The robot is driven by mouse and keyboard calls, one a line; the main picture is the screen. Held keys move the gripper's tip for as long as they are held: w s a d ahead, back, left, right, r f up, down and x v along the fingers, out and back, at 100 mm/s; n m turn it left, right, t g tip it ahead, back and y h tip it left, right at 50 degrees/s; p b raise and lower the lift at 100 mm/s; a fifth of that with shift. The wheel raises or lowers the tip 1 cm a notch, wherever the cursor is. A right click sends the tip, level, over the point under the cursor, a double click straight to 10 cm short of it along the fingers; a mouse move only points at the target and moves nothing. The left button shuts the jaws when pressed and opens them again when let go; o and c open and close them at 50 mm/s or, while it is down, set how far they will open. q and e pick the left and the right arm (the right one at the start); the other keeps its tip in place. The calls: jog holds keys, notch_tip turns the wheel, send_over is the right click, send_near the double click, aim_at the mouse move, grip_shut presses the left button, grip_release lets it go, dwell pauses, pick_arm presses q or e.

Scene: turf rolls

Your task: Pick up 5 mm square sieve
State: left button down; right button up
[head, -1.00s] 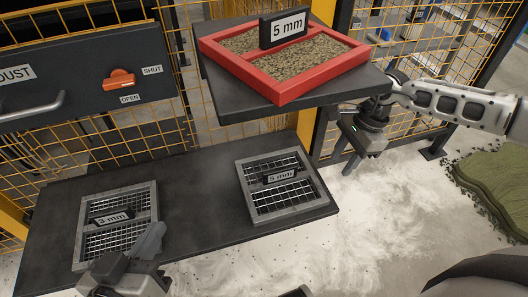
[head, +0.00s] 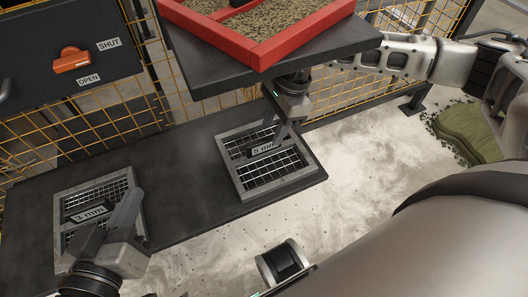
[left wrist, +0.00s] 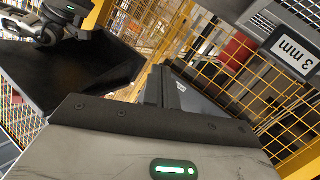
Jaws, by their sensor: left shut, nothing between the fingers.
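The 5 mm square sieve (head: 279,168) lies flat on the dark lower shelf in the head view. It has a grey square frame, a wire mesh and a dark label plate across its middle. My right gripper (head: 287,132) is just above the sieve's label plate, with its fingers apart. I cannot tell whether they touch the plate. My left gripper (head: 128,208) is shut and empty, over the right side of the 3 mm sieve (head: 72,200). In the left wrist view my left fingers (left wrist: 165,85) are together, and the 3 mm label (left wrist: 295,50) is at upper right.
The dark lower shelf (head: 185,190) is bare between the two sieves. A dark panel with an orange handle (head: 72,60) stands at upper left. Yellow mesh fencing is behind.

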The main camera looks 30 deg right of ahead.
aim_at(267, 138)
jog(key=x, duration=0.1)
jog(key=b+x, duration=0.1)
jog(key=x, duration=0.3)
jog(key=shift+a+r+b, duration=0.1)
jog(key=shift+a+b, duration=0.2)
jog(key=shift+b, duration=0.1)
grip_shut()
pick_arm(q)
jog(key=shift+w+d+r+n+t+h, duration=0.2)
jog(key=shift+d+r+n+t+h, duration=0.1)
jog(key=shift+r, duration=0.25)
jog(key=shift+f, duration=0.1)
